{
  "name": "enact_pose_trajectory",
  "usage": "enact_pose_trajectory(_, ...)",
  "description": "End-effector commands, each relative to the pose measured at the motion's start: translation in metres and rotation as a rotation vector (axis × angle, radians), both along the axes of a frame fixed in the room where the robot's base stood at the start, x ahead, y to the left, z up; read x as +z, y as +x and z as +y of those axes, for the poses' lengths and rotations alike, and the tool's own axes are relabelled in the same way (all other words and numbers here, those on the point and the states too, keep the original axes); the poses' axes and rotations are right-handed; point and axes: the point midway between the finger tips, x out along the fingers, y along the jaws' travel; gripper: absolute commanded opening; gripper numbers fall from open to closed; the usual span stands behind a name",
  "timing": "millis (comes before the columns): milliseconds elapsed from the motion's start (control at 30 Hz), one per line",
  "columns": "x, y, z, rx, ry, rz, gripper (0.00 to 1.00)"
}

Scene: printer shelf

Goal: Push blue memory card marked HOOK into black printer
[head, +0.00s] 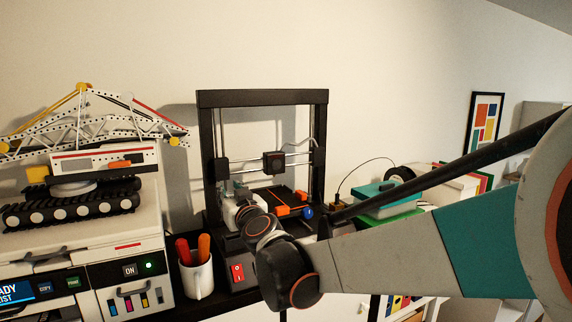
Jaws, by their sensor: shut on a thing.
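The black printer (204,150) is an open-frame 3D printer standing on the shelf in the middle of the head view. Orange parts and a blue round knob show near its bed, and a red switch is on its front. My arm reaches in from the right, and my gripper (238,207) is at the printer's front, low in the frame, partly hidden by my own wrist. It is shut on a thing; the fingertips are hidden. The blue memory card marked HOOK cannot be made out, nor can the printer's card slot.
A white mug (197,276) with orange-handled tools stands left of the printer. Teal and green boxes (385,198) are to the right, partly behind my arm. The wall above is clear.

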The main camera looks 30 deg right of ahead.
Motion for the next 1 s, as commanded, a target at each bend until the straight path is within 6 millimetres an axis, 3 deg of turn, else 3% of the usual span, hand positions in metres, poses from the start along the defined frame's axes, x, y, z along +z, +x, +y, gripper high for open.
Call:
enact_pose_trajectory(300, -0.002, -0.006, 0.0, 0.0, 0.0, 0.0, 0.16)
enact_pose_trajectory(1000, -0.056, -0.005, 0.0, 0.0, 0.0, 0.0, 0.16)
